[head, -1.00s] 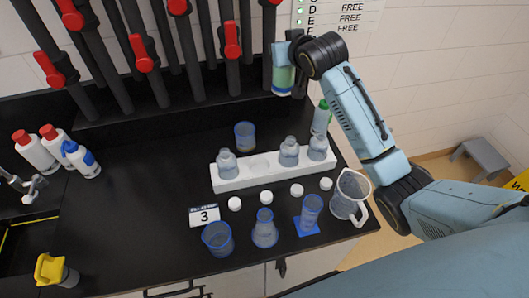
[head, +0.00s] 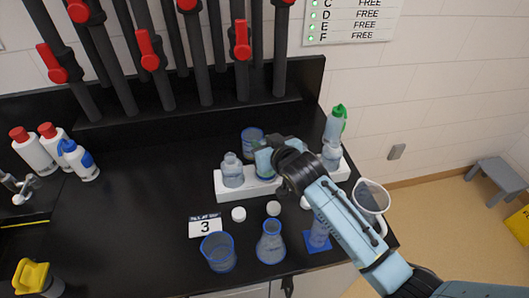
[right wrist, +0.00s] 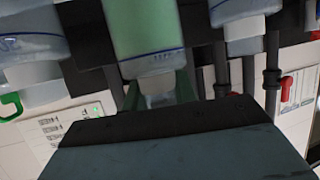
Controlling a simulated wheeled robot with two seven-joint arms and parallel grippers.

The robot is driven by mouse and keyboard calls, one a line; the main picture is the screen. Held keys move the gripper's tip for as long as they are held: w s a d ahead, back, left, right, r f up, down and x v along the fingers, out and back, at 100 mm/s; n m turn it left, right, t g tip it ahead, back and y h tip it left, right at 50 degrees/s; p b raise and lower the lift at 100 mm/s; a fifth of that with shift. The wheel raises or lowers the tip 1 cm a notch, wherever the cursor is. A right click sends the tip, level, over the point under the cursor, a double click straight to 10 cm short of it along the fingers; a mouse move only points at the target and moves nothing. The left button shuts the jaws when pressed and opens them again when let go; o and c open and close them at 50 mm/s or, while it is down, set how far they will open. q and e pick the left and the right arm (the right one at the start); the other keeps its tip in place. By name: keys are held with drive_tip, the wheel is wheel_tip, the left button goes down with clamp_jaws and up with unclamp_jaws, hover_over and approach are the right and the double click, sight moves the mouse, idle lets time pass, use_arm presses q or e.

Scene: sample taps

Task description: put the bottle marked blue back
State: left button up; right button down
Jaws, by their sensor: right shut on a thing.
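My right gripper (head: 271,152) is shut on a bottle with green contents (head: 263,170), held by its neck over the white rack (head: 222,190). The head view puts it in line with the gap right of the leftmost racked bottle (head: 232,172). Whether its base rests in the rack I cannot tell. In the right wrist view the held bottle (right wrist: 147,30) appears inverted, with blue print on its side, between two clear bottles (right wrist: 28,45) (right wrist: 243,15). My forearm hides part of the rack. My left gripper is out of view.
White caps (head: 239,214) lie in front of the rack. A blue-rimmed beaker (head: 218,252), a flask (head: 270,245), a cylinder (head: 319,235) and a jug (head: 371,197) stand near the front edge. Another beaker (head: 252,140) stands behind the rack. A green-topped bottle (head: 335,123) is at right.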

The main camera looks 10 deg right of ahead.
drive_tip(key=shift+f, duration=1.4)
drive_tip(key=c, duration=1.1)
unclamp_jaws()
drive_tip(key=shift+f, duration=0.15)
drive_tip(key=shift+r, duration=0.2)
drive_tip(key=v, duration=1.2)
